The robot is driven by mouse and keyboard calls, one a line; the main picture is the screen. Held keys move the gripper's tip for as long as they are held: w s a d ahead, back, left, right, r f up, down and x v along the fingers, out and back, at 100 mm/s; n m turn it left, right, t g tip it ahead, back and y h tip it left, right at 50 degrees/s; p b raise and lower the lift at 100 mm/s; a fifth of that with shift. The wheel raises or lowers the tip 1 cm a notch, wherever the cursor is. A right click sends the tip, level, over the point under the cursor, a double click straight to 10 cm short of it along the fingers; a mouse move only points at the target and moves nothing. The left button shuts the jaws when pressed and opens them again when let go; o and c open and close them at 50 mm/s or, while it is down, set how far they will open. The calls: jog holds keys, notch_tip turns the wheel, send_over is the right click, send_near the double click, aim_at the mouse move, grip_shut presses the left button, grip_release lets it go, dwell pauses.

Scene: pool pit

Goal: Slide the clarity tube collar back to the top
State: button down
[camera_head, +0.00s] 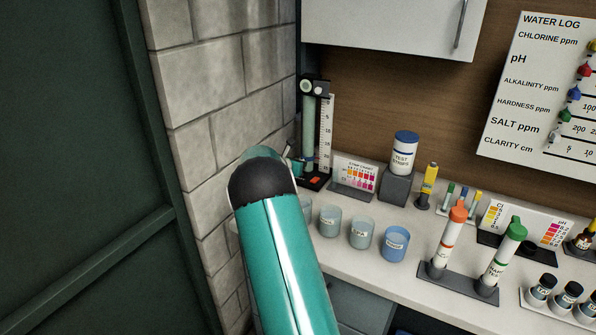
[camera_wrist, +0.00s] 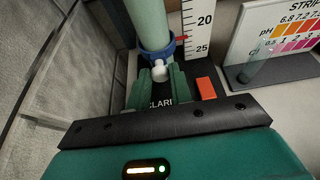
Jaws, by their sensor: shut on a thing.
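The clarity tube (camera_head: 309,130) stands upright on a black stand in the back left corner of the counter, with a white scale (camera_head: 327,135) to its right. In the wrist view the pale green tube (camera_wrist: 147,20) rises from the stand. The blue collar (camera_wrist: 172,50) is around the tube low down, with a red pointer (camera_wrist: 182,38) toward the scale a little above the 25 mark. A white ball knob (camera_wrist: 160,72) sticks out of the collar toward me. My gripper (camera_wrist: 160,82) is shut on this knob, one green finger on each side. My arm hides most of the gripper in the head view.
A block wall (camera_head: 220,100) stands close to the left of the tube. A strip chart (camera_head: 355,173) stands just to its right. Several cups, including a blue one (camera_head: 394,243), stand on the counter in front. A cabinet (camera_head: 390,25) hangs above.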

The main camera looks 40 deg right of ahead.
notch_tip(320, 180, up, 22)
jog(key=shift+r, duration=0.15)
jog(key=c, duration=1.3)
grip_release()
jog(key=shift+r, duration=0.1)
jog(key=shift+c, duration=0.2)
jog(key=shift+o, duration=0.4)
jog(key=v, duration=1.3)
jog(key=shift+a, duration=0.4)
jog(key=shift+s, duration=0.15)
